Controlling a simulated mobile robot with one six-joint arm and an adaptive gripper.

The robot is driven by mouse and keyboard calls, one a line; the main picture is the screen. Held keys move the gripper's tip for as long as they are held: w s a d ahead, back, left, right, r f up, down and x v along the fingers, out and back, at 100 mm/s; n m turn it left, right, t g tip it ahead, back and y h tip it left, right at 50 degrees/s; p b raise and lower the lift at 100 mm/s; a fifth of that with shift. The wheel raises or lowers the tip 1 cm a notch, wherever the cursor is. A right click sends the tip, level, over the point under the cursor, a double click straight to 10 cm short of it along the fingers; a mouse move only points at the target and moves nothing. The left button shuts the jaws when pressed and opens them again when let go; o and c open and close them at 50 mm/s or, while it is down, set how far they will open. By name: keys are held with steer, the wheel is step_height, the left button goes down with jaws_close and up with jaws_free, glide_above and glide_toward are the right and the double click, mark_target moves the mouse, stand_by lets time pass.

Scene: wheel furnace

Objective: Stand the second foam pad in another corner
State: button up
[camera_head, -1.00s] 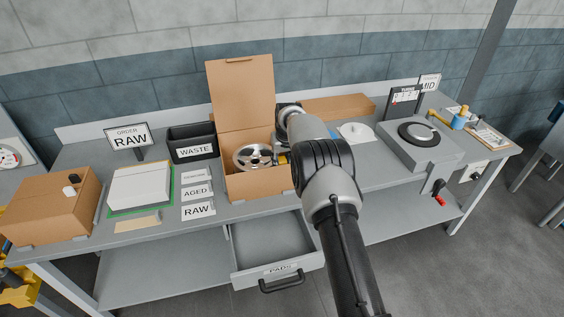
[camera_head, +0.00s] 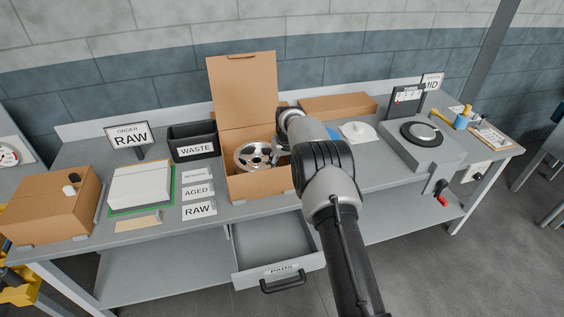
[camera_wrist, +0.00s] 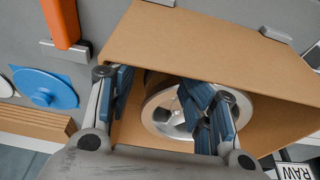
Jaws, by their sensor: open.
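The open carton (camera_head: 258,185) stands mid-bench with its lid raised and a silver wheel (camera_head: 254,157) inside. The wheel also shows in the wrist view (camera_wrist: 163,112). My gripper (camera_wrist: 157,92) is open over the carton, one finger on each side of the picture. Blue strips line the left finger. Several blue pieces (camera_wrist: 194,97) overlap beside the right finger, over the wheel; I cannot tell which are finger linings and which may be a foam pad. The open drawer labelled PADS (camera_head: 270,241) shows a bare floor. My arm hides the carton's right side in the head view.
The black WASTE bin (camera_head: 193,142) stands left of the carton. AGED and RAW labels (camera_head: 199,209), a white stack (camera_head: 140,184) and a closed box (camera_head: 50,205) lie farther left. A blue disc (camera_wrist: 44,89) and orange part (camera_wrist: 61,22) are beside the carton.

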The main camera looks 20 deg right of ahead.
steer(key=s+a+p+v, duration=0.1)
steer(key=s+v, duration=0.1)
steer(key=v, duration=1.1)
steer(key=s+a+f+p+v, duration=0.1)
steer(key=v, duration=1.2)
steer(key=s+a+r, duration=0.3)
steer(key=s+r, duration=0.5)
steer(key=s, duration=0.4)
steer(key=s+a+f, duration=0.1)
steer(key=s, duration=1.3)
steer(key=s+a+f+t, duration=0.1)
steer(key=s, duration=1.4)
steer(key=shift+s+a+f, duration=0.25)
steer(key=shift+a, duration=0.1)
steer(key=shift+f, duration=0.25)
